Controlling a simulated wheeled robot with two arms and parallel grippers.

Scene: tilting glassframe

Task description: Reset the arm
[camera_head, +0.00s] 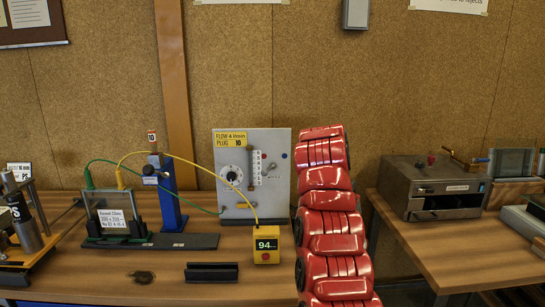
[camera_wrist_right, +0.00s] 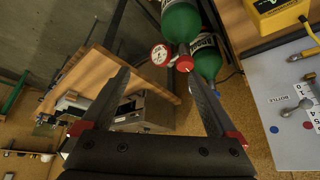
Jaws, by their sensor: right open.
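My red segmented arm (camera_head: 335,215) stands upright in front of the bench in the head view, covering the gap between the two benches. Its gripper is not visible there. In the right wrist view, my right gripper (camera_wrist_right: 158,71) is open, with its two dark fingers spread and nothing held between them. Green bottles (camera_wrist_right: 181,20) show beyond the fingertips in that view. My left gripper is in neither view.
The left bench holds a tilting glass frame (camera_head: 112,216), a blue post (camera_head: 170,195), a yellow meter (camera_head: 266,245) reading 94, a grey flow panel (camera_head: 268,160) and a black bracket (camera_head: 212,272). A grey metal box (camera_head: 432,188) sits on the right bench (camera_head: 450,255).

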